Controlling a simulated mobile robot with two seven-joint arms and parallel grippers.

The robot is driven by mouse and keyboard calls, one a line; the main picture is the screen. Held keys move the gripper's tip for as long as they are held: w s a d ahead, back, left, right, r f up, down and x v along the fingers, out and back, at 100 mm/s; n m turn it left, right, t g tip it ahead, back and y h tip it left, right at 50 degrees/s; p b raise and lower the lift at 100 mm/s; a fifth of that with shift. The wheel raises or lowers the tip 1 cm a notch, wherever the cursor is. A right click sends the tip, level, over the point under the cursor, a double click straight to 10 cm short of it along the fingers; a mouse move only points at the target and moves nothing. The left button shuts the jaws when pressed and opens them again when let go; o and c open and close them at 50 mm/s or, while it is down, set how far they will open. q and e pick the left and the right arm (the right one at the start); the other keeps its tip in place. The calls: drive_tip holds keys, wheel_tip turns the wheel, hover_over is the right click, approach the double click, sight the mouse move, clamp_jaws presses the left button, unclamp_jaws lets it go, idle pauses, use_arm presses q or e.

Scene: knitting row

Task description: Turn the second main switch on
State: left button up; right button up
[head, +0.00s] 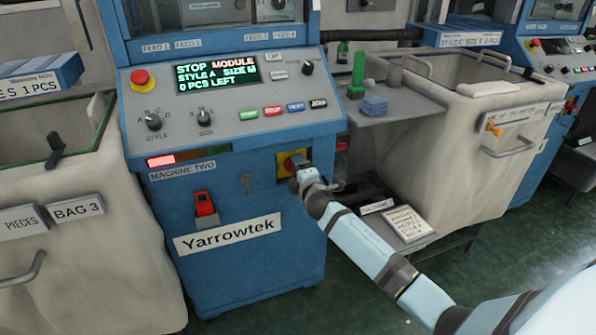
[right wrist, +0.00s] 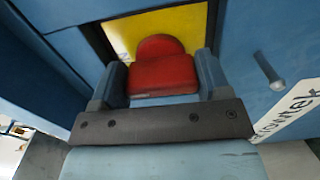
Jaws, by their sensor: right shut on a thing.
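The main switch is a red knob (right wrist: 162,75) on a yellow plate (right wrist: 178,28) in the right wrist view. It is on the blue front of the machine labelled MACHINE TWO (head: 262,255). In the head view the yellow plate (head: 284,160) shows at the right of that front, and my gripper mostly hides the knob. My right gripper (head: 300,170) has one finger on each side of the knob and is shut on it. The switch's position marks are hidden or too small to read. My left gripper is in neither view.
The display (head: 216,72) is lit and reads "STOP MODULE", "0 PCS LEFT". A red emergency button (head: 142,80) sits on the sloped panel. A grey shelf (head: 400,108) and pale bin (head: 505,165) stand right.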

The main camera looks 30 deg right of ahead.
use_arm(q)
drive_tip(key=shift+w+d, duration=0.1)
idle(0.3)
use_arm(e)
drive_tip(key=o, duration=0.6)
drive_tip(key=shift+o, duration=0.2)
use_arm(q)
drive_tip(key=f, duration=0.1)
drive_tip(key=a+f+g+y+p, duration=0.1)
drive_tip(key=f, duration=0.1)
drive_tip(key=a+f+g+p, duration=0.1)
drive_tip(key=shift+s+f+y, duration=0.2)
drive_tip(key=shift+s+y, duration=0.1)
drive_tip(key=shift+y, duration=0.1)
use_arm(e)
drive_tip(key=v, duration=1.3)
drive_tip(key=shift+s+a, duration=0.2)
drive_tip(key=shift+s, duration=0.15)
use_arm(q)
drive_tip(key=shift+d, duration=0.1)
